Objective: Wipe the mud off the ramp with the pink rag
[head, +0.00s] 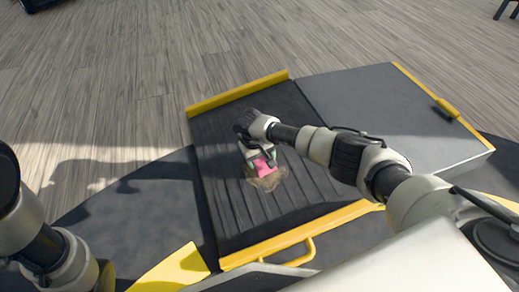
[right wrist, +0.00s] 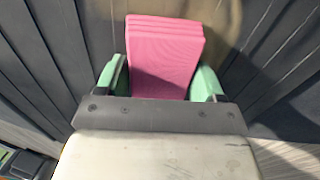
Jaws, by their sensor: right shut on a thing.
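The ramp (head: 230,203) is dark and ribbed, with yellow edges, in the middle of the head view. A brown mud patch (head: 268,183) lies on its middle ribs; part of it also shows in the right wrist view (right wrist: 222,32). My right gripper (head: 260,162) is over the ramp, shut on the folded pink rag (head: 263,166). In the right wrist view the rag (right wrist: 165,60) sits between the green fingertips, at the edge of the mud. I cannot tell whether it is pressed on the surface. Only part of my left arm shows, at the left; its gripper is not in view.
A grey platform (head: 365,105) with a yellow edge adjoins the ramp on the right. A yellow handle (head: 297,254) sticks out at the ramp's near edge. Wooden floor (head: 110,75) lies open at the back left.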

